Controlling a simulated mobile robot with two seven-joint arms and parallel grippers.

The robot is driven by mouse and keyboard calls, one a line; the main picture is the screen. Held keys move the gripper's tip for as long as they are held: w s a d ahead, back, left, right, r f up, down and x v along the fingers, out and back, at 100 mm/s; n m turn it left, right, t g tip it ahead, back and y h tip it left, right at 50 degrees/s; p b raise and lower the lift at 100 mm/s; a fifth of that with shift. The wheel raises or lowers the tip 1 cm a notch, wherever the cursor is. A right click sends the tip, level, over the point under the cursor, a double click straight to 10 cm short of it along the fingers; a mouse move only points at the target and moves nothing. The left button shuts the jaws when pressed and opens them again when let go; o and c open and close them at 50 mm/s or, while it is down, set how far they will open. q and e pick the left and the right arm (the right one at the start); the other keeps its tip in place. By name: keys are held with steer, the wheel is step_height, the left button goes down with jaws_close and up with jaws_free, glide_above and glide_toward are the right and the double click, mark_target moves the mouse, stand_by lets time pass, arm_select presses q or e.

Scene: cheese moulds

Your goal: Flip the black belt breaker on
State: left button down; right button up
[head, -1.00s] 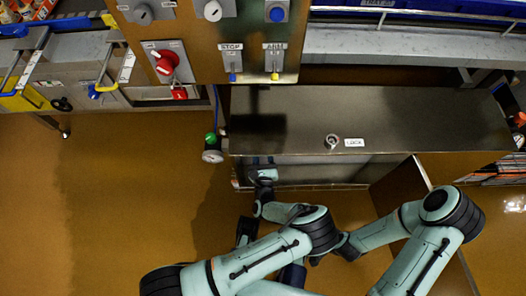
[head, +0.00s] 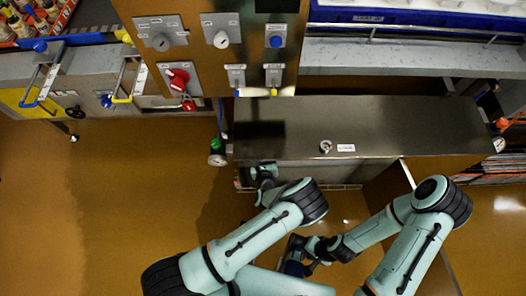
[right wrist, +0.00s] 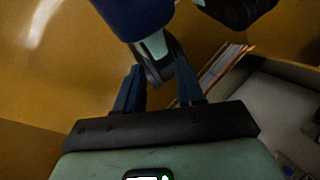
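I cannot make out a black belt breaker in either view. A steel cabinet (head: 400,125) with a small lock knob (head: 326,147) stands in the middle, and its open front faces me. Its inside is mostly hidden. My left gripper (head: 262,172) is at the left of that opening, too small to tell open from shut. My right gripper (head: 296,262) is low in front of the cabinet, apart from it. In the right wrist view its two fingers (right wrist: 158,68) are spread, with part of my own arm showing beyond them.
A brown control panel (head: 207,62) at upper left carries grey rotary switches, a red handle (head: 178,79) and a blue button (head: 276,41). A green-topped device (head: 216,152) hangs left of the cabinet. A brown door (head: 392,190) stands open at right. The floor (head: 130,200) at left is clear.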

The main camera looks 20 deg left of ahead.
arm_select(q)
steer(key=shift+w+r+g+p, duration=0.1)
steer(key=shift+r+g+p, duration=0.2)
steer(key=shift+g+p, duration=0.4)
steer(key=c, duration=1.1)
jaws_free()
steer(key=p+v, duration=0.1)
steer(key=v, duration=1.2)
steer(key=shift+s+a, duration=0.15)
steer(key=shift+s, duration=0.15)
steer(key=shift+f, duration=0.1)
